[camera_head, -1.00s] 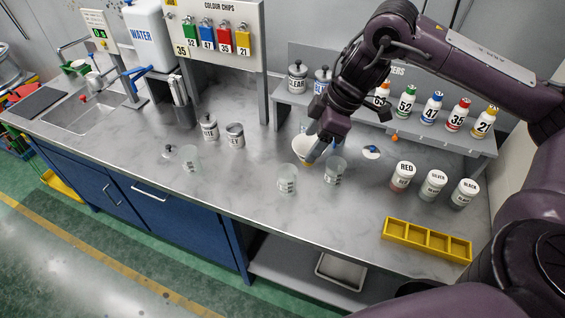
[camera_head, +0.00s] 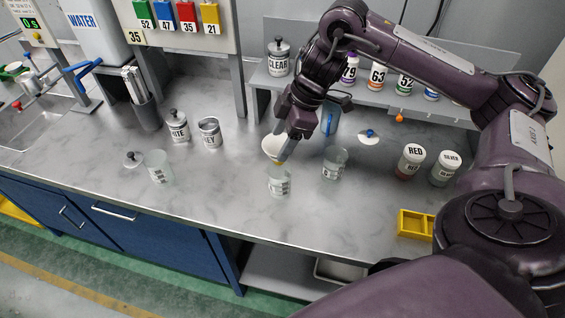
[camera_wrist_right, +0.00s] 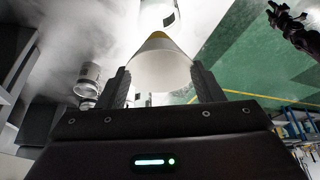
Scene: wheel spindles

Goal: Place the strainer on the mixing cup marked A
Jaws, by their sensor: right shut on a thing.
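The strainer is a white cone (camera_head: 272,147) with a yellow tip. My right gripper (camera_head: 287,143) is shut on it and holds it with its tip down, just above and behind the rim of the middle clear cup (camera_head: 279,184). In the right wrist view the strainer (camera_wrist_right: 160,72) sits between the fingers, with a clear cup (camera_wrist_right: 157,14) beyond its tip. Two other clear cups stand at the right (camera_head: 335,163) and left (camera_head: 158,168). The cup labels are too small to read for an A. A dark jointed part at the wrist view's top right may be my left gripper (camera_wrist_right: 295,30); its jaws are unclear.
A red-labelled pot (camera_head: 411,161), a silver pot (camera_head: 444,168) and a yellow tray (camera_head: 414,224) are at right. A shelf with bottles is behind.

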